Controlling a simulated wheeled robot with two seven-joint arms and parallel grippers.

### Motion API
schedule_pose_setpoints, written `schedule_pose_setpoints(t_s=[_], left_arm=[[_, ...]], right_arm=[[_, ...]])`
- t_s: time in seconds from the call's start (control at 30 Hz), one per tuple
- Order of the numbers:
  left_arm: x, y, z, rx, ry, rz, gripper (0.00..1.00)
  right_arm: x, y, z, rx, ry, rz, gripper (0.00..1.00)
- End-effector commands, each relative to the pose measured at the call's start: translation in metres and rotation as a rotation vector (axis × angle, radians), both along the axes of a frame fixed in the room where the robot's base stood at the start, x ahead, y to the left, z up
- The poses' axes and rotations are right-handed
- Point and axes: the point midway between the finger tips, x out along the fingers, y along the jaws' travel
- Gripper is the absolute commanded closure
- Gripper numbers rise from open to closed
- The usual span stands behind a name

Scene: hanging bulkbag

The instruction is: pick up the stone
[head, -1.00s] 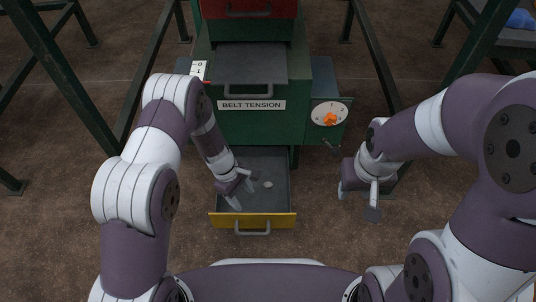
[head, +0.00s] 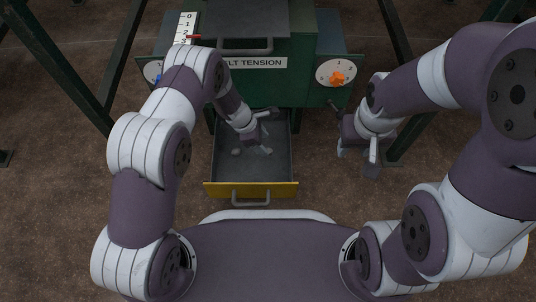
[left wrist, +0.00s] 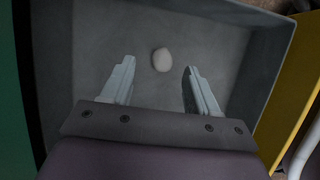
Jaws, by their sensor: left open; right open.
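The stone (left wrist: 162,60) is small, pale and rounded, and lies on the grey floor of the open drawer. In the left wrist view it appears between the two fingertips of my left gripper (left wrist: 159,66), with a gap on each side. The gripper is open and holds nothing; its height above the floor is hard to tell. My right gripper (head: 358,158) is open and empty, to the right of the drawer.
The drawer has a yellow front, a grey handle and raised side walls close around my left gripper. The green cabinet (head: 290,90) with an orange knob (head: 337,78) stands behind it. Green frame legs stand at both sides.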

Motion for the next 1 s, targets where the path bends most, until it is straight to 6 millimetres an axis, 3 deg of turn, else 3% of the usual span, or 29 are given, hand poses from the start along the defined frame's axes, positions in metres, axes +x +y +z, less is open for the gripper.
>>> schedule_pose_setpoints(t_s=[0.03, 0.13, 0.4, 0.57, 0.6, 1.0], left_arm=[[-0.003, -0.003, -0.02, 0.001, 0.001, -0.002, 0.4], [-0.004, -0.01, -0.036, 0.001, 0.002, -0.003, 0.4], [-0.004, -0.014, -0.035, 0.0, 0.001, -0.001, 0.44], [-0.004, -0.014, -0.035, 0.0, 0.001, -0.001, 0.96], [-0.004, -0.014, -0.035, 0.0, 0.001, -0.001, 0.99], [-0.004, -0.014, -0.029, 0.0, 0.001, -0.001, 0.99]], right_arm=[[0.0, 0.0, -0.02, 0.0, 0.0, 0.0, 0.57], [0.0, 0.0, -0.036, 0.0, 0.001, 0.0, 0.57], [0.0, 0.0, -0.034, 0.0, 0.0, 0.0, 0.57], [0.0, 0.0, -0.034, 0.0, 0.0, 0.0, 0.57], [0.0, 0.0, -0.034, 0.0, 0.0, 0.0, 0.57], [0.0, 0.0, -0.028, 0.0, 0.0, 0.0, 0.57]])
